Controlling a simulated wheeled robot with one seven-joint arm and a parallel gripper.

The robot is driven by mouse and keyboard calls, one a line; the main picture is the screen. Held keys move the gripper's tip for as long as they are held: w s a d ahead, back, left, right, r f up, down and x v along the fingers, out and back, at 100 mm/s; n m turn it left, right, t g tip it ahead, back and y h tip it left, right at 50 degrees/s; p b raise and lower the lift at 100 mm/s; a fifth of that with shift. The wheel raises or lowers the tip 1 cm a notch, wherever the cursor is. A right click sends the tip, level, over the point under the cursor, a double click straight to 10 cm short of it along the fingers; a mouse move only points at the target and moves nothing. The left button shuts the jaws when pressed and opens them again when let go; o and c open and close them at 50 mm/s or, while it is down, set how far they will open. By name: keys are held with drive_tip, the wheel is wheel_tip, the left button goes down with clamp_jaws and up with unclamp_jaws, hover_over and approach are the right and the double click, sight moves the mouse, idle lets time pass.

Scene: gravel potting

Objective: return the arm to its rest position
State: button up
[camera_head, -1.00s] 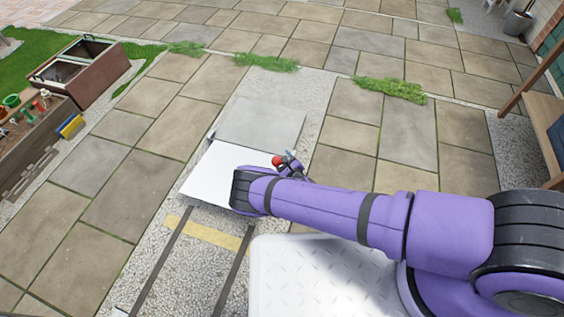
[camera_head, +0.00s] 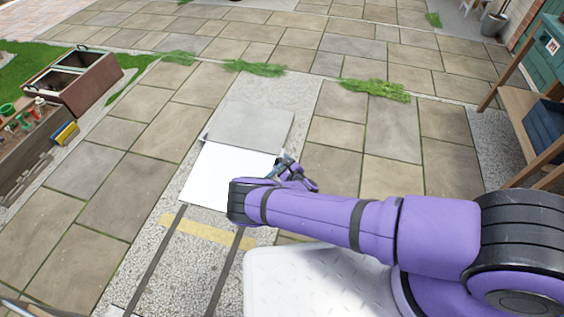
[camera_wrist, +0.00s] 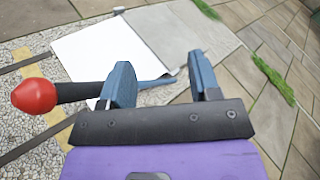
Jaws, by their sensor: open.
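My gripper (camera_head: 287,168) is at the end of my purple arm, near the right edge of a white panel (camera_head: 222,172) in the head view. In the wrist view my gripper (camera_wrist: 157,68) has its two blue fingers spread apart, with nothing held between them. A thin blue-grey piece shows beyond the fingers, over the white panel (camera_wrist: 88,50). A red knob on a black stem (camera_wrist: 36,95) sticks out left of the fingers. I cannot tell what its hidden end joins. My arm hides part of the panel's right side.
A grey slab (camera_head: 250,124) adjoins the white panel. A brown box (camera_head: 95,85) and a wooden bench (camera_head: 25,150) with pots and tools stand at left. A wooden frame (camera_head: 515,110) stands at right. Paving beyond the panel is clear.

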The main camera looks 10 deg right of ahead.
drive_tip(key=w+d+r+m+g+h, duration=0.15)
drive_tip(key=w+r+m+h, duration=0.3)
drive_tip(key=r+m, duration=0.55)
drive_tip(key=w+d+r+m+h, duration=0.25)
drive_tip(key=w+r+m, duration=0.4)
drive_tip(key=r, duration=0.55)
drive_tip(key=s+d+r+m+g, duration=0.25)
drive_tip(key=r+m, duration=0.45)
drive_tip(key=r, duration=0.6)
drive_tip(key=s+d+r+m+g, duration=0.2)
drive_tip(key=d+r+m, duration=0.35)
drive_tip(key=r, duration=0.75)
drive_tip(key=s+d+r+m+g+y, duration=0.1)
drive_tip(key=s+d+r+m, duration=0.3)
drive_tip(key=s+r, duration=0.55)
drive_tip(key=s+d+r+m+g, duration=0.1)
drive_tip(key=s+d+r+m, duration=0.1)
drive_tip(key=s+r+m, duration=0.6)
drive_tip(key=s+d+r+m, duration=0.1)
drive_tip(key=s+r+m, duration=0.1)
drive_tip(key=s, duration=0.7)
drive_tip(key=s+d+r+m+g, duration=0.1)
drive_tip(key=s+d+r, duration=0.1)
drive_tip(key=s, duration=0.7)
drive_tip(key=s+d+r+m, duration=0.2)
drive_tip(key=s+r, duration=0.2)
drive_tip(key=s, duration=0.6)
drive_tip(key=shift+r+m+h, duration=0.25)
drive_tip(key=shift+m+h, duration=0.05)
drive_tip(key=shift+h, duration=0.1)
